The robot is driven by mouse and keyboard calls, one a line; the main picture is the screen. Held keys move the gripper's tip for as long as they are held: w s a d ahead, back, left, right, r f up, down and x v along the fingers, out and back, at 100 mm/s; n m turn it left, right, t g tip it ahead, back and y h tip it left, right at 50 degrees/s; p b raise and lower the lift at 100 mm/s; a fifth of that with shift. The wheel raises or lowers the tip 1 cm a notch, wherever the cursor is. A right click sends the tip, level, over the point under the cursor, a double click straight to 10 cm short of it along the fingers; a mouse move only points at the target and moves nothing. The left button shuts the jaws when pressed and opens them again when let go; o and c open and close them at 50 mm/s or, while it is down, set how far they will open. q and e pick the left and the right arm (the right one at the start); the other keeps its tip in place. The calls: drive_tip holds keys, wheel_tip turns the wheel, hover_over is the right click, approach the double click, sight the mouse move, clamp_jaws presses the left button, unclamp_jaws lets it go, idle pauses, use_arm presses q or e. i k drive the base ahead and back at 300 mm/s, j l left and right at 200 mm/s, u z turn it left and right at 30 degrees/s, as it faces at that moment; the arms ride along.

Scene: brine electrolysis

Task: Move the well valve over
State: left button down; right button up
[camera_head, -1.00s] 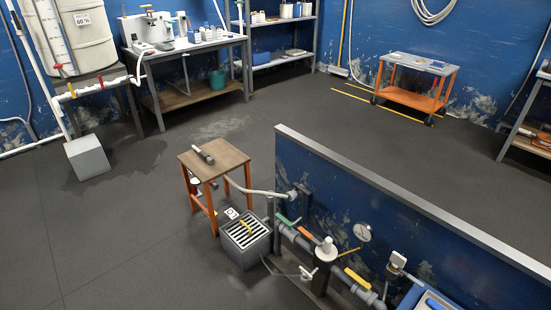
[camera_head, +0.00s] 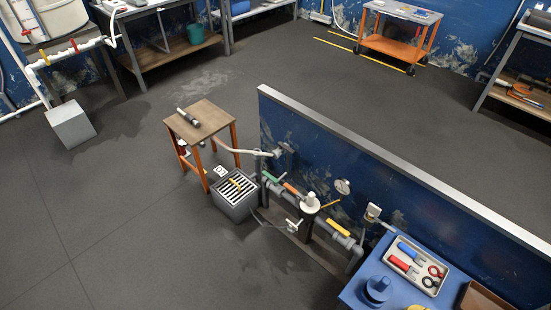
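Along the grey pipe (camera_head: 322,219) at the foot of the low blue wall are several valve levers. One is green (camera_head: 273,178), one is orange-red (camera_head: 291,190) and one is yellow (camera_head: 338,228). A white-topped dark fitting (camera_head: 310,203) stands among them. I cannot tell which lever belongs to the well valve, as labels are too small to read. Neither of my grippers is in view.
A grated grey box (camera_head: 235,200) and a small wooden-topped stool (camera_head: 212,121) stand left of the pipe. A blue table (camera_head: 355,292) with a tool tray (camera_head: 418,266) is at the lower right. The floor at left is open.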

sight(276, 181)
drive_tip(key=i+j+z, duration=0.1)
drive_tip(key=z, duration=0.25)
drive_tip(key=i+j+z, duration=0.1)
drive_tip(key=j+z, duration=0.4)
drive_tip(key=z, duration=0.25)
drive_tip(key=i+j, duration=0.05)
